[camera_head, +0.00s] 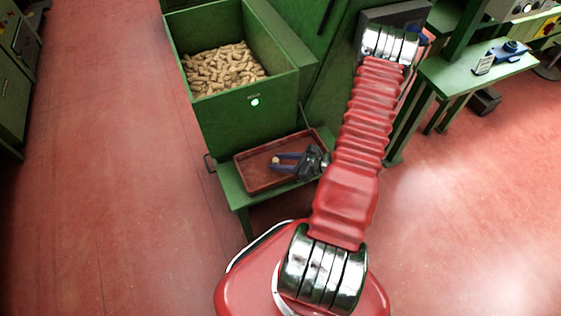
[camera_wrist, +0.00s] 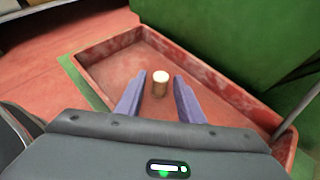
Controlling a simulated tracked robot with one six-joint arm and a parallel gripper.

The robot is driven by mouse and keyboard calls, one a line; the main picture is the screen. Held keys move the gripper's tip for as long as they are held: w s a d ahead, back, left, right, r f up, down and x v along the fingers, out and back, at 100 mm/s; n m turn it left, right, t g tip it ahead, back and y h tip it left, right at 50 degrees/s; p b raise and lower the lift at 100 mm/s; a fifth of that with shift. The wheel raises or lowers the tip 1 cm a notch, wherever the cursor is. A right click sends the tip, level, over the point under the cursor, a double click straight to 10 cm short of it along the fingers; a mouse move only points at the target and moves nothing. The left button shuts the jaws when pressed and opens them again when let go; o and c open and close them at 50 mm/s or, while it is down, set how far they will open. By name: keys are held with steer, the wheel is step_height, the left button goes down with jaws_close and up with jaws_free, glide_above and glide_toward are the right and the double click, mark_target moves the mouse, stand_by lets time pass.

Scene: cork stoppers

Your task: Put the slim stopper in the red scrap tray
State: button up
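The slim stopper (camera_wrist: 160,85) is a small tan cork with a pale top. It stands upright inside the red scrap tray (camera_wrist: 225,75), on the tray floor as far as I can tell. In the head view the stopper (camera_head: 275,160) is a small pale spot in the tray (camera_head: 253,184). My gripper (camera_wrist: 160,77) is open, its two blue-purple fingers on either side of the stopper with a visible gap at each side. In the head view my gripper (camera_head: 278,162) is low over the tray, reaching in from the right.
The tray rests on a green bench (camera_head: 234,190). Behind it stands a green bin (camera_head: 235,125) full of corks (camera_head: 222,70). A green table (camera_head: 475,72) with small items is at the right. The red floor at the left is clear.

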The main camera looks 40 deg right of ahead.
steer(key=v, duration=1.2)
steer(key=shift+r, duration=0.1)
stand_by(0.7)
